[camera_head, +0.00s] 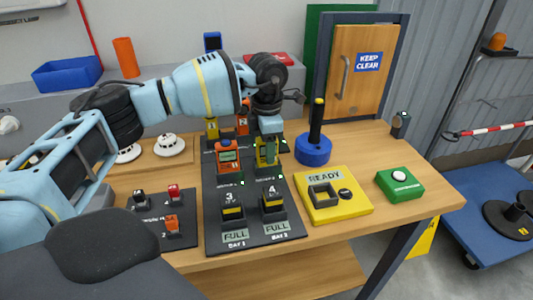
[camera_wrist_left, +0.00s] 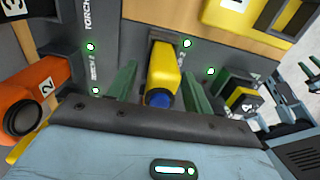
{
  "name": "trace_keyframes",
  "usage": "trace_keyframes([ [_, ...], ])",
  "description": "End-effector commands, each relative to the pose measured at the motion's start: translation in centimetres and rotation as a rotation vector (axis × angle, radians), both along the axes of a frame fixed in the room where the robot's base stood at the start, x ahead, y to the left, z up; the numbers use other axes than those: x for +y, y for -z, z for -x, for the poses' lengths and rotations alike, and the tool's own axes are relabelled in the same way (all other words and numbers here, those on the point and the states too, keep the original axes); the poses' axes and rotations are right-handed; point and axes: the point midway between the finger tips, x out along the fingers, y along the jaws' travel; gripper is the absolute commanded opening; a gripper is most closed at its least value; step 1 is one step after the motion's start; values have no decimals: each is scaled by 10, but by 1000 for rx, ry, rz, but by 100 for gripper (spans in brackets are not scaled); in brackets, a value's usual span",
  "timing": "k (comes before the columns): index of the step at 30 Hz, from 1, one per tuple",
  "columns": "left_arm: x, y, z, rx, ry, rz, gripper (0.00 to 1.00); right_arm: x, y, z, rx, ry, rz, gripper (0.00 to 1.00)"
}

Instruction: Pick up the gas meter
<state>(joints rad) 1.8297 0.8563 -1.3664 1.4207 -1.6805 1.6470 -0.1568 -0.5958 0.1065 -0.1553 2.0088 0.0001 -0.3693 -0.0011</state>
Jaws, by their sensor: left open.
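A yellow upright device with a blue end, which I take for the gas meter (camera_wrist_left: 165,72), stands in a slot of the dark board; it also shows in the head view (camera_head: 263,152). My left gripper (camera_head: 267,158) is over it from above, partly hiding it. In the left wrist view the green fingers of this gripper (camera_wrist_left: 160,85) are open, one on each side of the yellow body, with gaps visible. An orange device with a small screen (camera_head: 228,157) stands just left of it.
Yellow and black units (camera_head: 233,212) sit in front on the board. A yellow READY plate (camera_head: 350,208), a blue-based post (camera_head: 313,151) and a green button box (camera_head: 400,186) stand to the right. White round detectors (camera_head: 169,146) lie left. The table's right end has free room.

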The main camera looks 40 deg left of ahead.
Motion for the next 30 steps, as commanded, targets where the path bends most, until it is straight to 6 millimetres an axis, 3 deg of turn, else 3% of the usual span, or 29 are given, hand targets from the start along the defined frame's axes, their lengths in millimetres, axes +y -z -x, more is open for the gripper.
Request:
trace_keyframes([
  [4,1,14,0,1,-1,-1,51,0,-1,-2,-4,-1,0,36],
  [12,1,15,0,0,-1,0,50,0,-1,-2,-5,0,0,36],
  [23,1,15,0,0,-1,0,2,0,0,-2,-5,0,1,36],
  [30,0,14,0,-2,-1,1,0,0,0,-2,-4,0,1,36],
])
